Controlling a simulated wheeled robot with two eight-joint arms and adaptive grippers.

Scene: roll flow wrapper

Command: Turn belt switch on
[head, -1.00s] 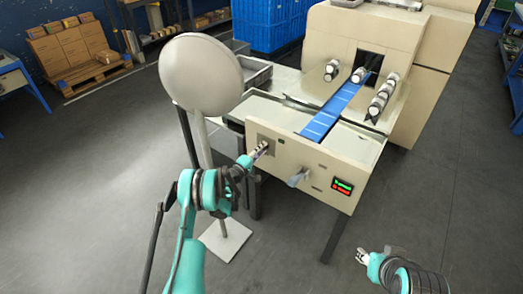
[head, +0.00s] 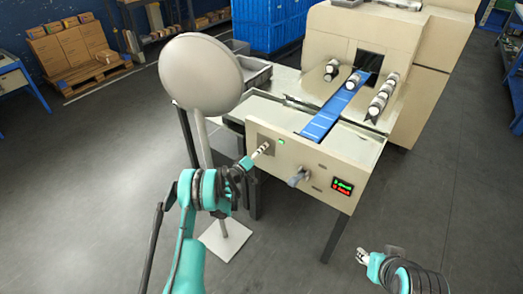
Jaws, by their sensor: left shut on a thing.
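The machine's beige front panel (head: 318,172) faces me. My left gripper (head: 264,147) reaches its left part and is shut at the panel face; its fingers cover the small belt switch there. A small green lamp (head: 282,142) glows just right of the fingertips. The blue belt (head: 321,122) runs from the panel up to the dark opening, with a roll pack (head: 353,81) on it near the opening. My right gripper (head: 362,256) hangs low at the right, away from the machine; its finger opening is too small to judge.
Floor is clear at the right.

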